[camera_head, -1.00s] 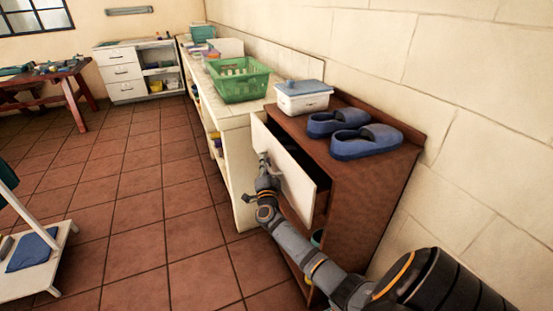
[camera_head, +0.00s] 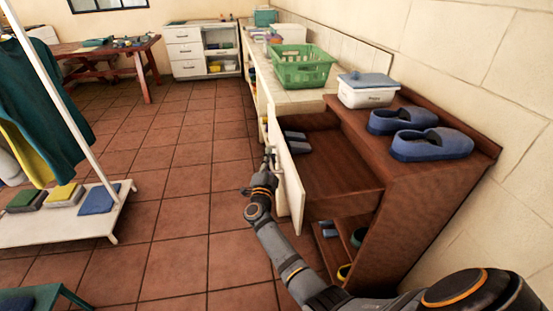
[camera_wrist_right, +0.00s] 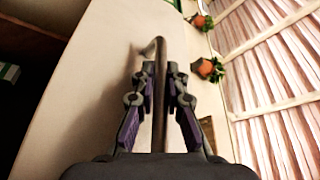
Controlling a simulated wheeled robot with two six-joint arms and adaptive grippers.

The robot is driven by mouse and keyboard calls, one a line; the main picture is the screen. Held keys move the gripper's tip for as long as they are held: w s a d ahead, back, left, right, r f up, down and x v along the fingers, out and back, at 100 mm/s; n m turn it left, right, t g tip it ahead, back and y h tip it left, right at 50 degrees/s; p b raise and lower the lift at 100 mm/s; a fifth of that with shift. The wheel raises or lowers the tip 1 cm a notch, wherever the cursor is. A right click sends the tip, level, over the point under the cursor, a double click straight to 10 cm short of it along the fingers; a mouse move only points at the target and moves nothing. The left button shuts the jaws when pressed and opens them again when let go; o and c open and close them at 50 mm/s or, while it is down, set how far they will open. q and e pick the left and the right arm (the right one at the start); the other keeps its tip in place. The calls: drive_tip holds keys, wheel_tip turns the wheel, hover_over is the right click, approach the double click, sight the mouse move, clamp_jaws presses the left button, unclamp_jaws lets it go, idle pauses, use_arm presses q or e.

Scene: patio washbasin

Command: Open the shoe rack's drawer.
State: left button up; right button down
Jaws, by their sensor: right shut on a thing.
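The brown wooden shoe rack (camera_head: 430,215) stands against the right wall. Its drawer, with a white front (camera_head: 287,175), is pulled well out, and its brown inside (camera_head: 335,165) shows, with grey slippers (camera_head: 296,141) at the far end. My right gripper (camera_head: 268,162) is at the outer side of the drawer front. In the right wrist view, my right gripper (camera_wrist_right: 160,95) is shut on the bar handle (camera_wrist_right: 159,52), which stands out from the white front (camera_wrist_right: 110,75). My left gripper is not in view.
Blue slippers (camera_head: 430,145) and a white box with a blue lid (camera_head: 368,90) stand on the rack. A green basket (camera_head: 302,66) is on the counter behind. A white clothes rack (camera_head: 70,225) stands at left. Tiled floor (camera_head: 185,215) between is clear.

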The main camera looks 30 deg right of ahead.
drive_tip(key=shift+a+f, duration=0.1)
drive_tip(key=shift+f, duration=0.05)
drive_tip(key=c, duration=1.7)
unclamp_jaws()
drive_tip(key=shift+o, duration=0.2)
drive_tip(key=v, duration=0.7)
drive_tip(key=shift+s, duration=0.2)
drive_tip(key=shift+a, duration=0.15)
drive_tip(key=shift+f, duration=0.1)
